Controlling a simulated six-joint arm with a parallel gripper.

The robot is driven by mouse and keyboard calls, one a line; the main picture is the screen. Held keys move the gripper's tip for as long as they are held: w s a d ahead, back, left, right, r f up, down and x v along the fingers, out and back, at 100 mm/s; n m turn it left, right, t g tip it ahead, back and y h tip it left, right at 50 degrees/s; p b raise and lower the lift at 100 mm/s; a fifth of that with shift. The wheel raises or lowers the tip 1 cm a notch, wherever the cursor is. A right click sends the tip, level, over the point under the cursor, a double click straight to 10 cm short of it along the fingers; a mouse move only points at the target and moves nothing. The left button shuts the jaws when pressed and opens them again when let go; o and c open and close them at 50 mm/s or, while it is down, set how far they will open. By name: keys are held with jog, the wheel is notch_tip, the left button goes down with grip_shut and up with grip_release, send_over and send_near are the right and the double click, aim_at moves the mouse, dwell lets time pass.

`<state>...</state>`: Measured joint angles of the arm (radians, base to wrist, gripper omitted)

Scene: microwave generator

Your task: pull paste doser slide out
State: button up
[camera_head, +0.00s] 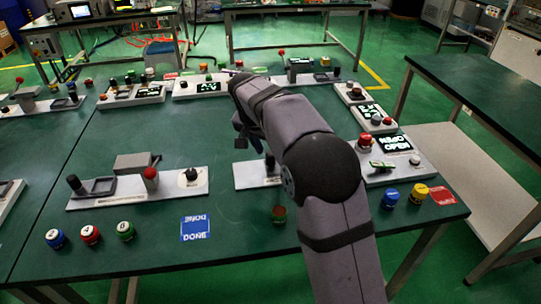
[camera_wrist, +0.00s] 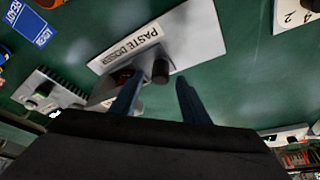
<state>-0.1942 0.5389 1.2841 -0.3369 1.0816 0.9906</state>
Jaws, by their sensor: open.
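The paste doser is a light plate with a "PASTE DOSER" label (camera_wrist: 138,46) in the wrist view. I cannot tell whether either finger touches anything. In the head view my gripper (camera_head: 243,132) hangs above a light plate (camera_head: 247,182) that my arm partly hides.
A station with a red-topped post (camera_head: 150,174) stands to the left. Several numbered jars (camera_head: 90,235) and a blue card (camera_head: 195,228) lie near the front edge. A station with a lit display (camera_head: 396,143) is at the right. Green table is bare between these.

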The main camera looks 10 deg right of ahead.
jog(key=shift+x, duration=1.7)
jog(key=shift+c, duration=0.7)
grip_shut()
jog(key=a+p, duration=0.2)
jog(key=a, duration=0.7)
jog(key=shift+a+r+p, duration=0.15)
jog(key=shift+a+p, duration=0.05)
jog(key=shift+p, duration=0.15)
jog(key=shift+o, duration=0.7)
grip_release()
jog(key=shift+a, duration=0.15)
